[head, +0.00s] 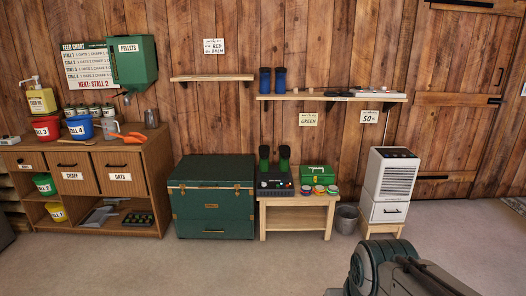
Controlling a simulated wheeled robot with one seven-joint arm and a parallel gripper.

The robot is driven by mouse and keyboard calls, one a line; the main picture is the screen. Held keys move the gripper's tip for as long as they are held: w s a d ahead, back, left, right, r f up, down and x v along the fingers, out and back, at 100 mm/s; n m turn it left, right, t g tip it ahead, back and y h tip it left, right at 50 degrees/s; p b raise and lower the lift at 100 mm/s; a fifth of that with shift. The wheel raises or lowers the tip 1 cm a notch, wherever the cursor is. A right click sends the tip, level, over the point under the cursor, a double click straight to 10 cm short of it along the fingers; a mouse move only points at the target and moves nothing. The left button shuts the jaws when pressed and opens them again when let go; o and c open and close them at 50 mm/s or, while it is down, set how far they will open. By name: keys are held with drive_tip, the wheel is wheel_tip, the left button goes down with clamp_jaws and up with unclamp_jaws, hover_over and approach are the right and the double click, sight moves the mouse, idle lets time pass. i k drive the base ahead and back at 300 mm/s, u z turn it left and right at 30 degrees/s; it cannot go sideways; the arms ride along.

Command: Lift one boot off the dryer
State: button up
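A pair of dark boots with green showing on them stands upright on the dryer, the left boot (264,157) beside the right boot (284,157). The dryer (275,192) is a low black box with small lights or knobs on its front. It sits on the left part of a low wooden bench (296,202) against the wall. The lower ends of the boots are hard to make out. Part of my arm shows at the bottom right, well in front of the bench. My gripper is not in view.
A green toolbox (316,173) and several small round tins (319,189) share the bench. A green trunk (214,197) stands left, a grey bucket (347,218) and a white appliance (390,185) right. Blue boots (265,80) stand on the wall shelf (330,98) above. The floor in front is clear.

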sight(264, 150)
drive_tip(key=u, duration=0.2)
drive_tip(key=i, duration=4.55)
drive_tip(key=z, duration=0.2)
